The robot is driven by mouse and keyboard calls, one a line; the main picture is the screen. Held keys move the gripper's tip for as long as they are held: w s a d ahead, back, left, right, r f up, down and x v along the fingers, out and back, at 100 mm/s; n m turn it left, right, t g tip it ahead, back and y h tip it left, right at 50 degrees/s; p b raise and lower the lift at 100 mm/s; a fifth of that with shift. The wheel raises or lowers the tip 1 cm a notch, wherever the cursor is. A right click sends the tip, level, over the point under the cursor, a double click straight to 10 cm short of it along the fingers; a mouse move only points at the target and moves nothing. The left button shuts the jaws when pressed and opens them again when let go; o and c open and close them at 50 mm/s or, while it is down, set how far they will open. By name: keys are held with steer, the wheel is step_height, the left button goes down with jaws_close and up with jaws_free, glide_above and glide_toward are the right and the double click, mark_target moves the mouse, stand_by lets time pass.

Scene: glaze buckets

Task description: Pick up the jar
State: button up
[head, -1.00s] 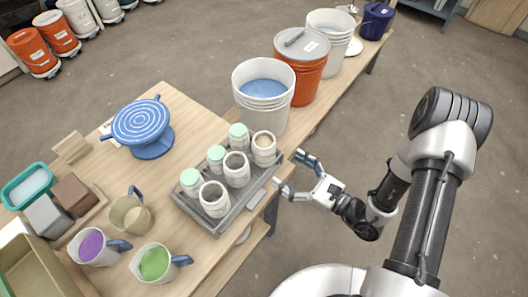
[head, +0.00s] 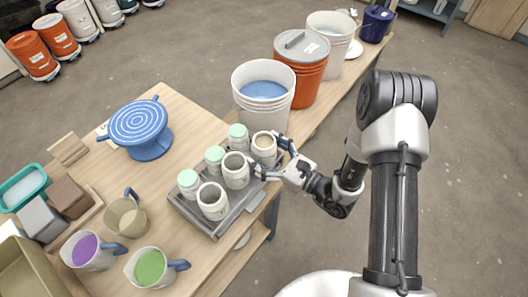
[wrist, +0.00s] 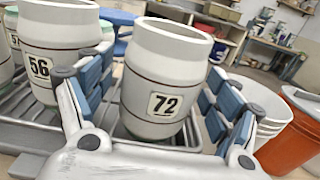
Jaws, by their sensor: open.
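The jar labelled 72 (wrist: 165,75) is cream-white with a thin dark band and stands upright. It fills the middle of the wrist view. My gripper (head: 274,158) is open, with one finger on each side of this jar. In the wrist view, its blue-padded fingers (wrist: 158,95) flank the jar, with a visible gap at the right. Whether the left finger touches is unclear.
Jar 56 (wrist: 57,50) stands close beside the left finger. Several other jars, some mint-lidded (head: 238,136), share the rack. A white bucket of blue glaze (head: 263,105) and an orange bucket (head: 302,75) stand behind. Clear floor lies to the right.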

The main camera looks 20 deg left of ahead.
mark_target(264, 145)
steer(key=shift+c, duration=0.4)
steer(key=c, duration=1.7)
steer(key=shift+o, duration=0.2)
steer(key=shift+r, duration=0.2)
step_height(264, 145, up, 19)
steer(key=p, duration=0.6)
steer(key=shift+r+p, duration=0.2)
steer(key=shift+p, duration=0.1)
steer(key=shift+r, duration=0.15)
